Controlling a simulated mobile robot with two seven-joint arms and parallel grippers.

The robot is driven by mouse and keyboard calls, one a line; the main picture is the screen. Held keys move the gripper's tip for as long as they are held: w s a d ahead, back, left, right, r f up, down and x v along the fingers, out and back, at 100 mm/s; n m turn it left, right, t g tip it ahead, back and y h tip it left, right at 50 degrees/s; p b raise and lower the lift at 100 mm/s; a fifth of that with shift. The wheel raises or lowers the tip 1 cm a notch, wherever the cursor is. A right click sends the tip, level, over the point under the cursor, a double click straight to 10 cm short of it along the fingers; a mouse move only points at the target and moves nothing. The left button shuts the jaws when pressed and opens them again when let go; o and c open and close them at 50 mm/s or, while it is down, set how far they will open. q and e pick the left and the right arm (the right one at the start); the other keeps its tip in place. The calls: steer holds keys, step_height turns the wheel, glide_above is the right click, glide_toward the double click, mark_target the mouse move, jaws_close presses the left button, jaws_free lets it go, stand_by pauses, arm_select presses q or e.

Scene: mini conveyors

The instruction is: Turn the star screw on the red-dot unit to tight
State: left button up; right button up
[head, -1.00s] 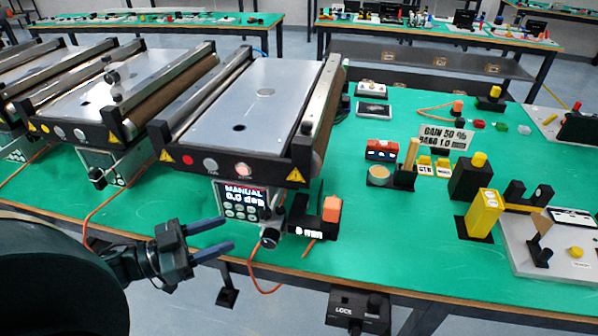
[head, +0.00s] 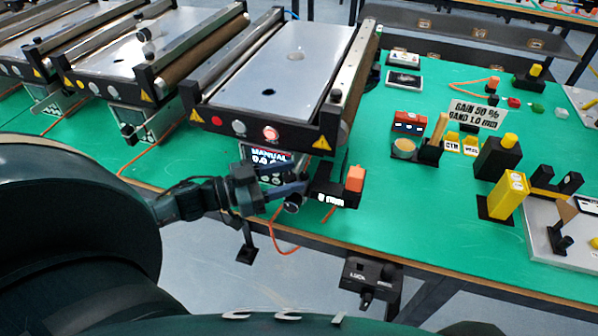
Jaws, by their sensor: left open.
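The nearest mini conveyor (head: 275,80) has a red dot (head: 211,121) at the left of its black front panel. A dark round knob (head: 291,204) shows below this unit, by the table's front edge. Small black knobs also sit on its side rails, one at the right (head: 336,96); I cannot tell from shape which knob is the star screw. My left gripper (head: 290,178) is open and empty, its two bluish fingers pointing right in front of the control display (head: 265,156), just above the round knob. Contact is unclear. My right gripper is not in view.
A black block with an orange top (head: 355,178) stands close to the right of the gripper. A black box marked LOCK (head: 370,278) hangs at the table's front edge. An orange cable (head: 272,232) loops below. More conveyors (head: 120,55) stand to the left.

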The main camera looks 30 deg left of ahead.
arm_select(q)
steer(key=shift+x, duration=1.5)
steer(key=shift+c, duration=0.4)
steer(key=c, duration=0.9)
steer(key=shift+d+f+m+g+h+b, duration=0.1)
steer(key=shift+m+g+h+b, duration=0.35)
steer(key=shift+m+g+h, duration=0.7)
steer(key=shift+s+d+m+g+h, duration=0.1)
steer(key=shift+s+m+g+h, duration=0.1)
steer(key=shift+m+g+h, duration=0.35)
steer(key=o, duration=1)
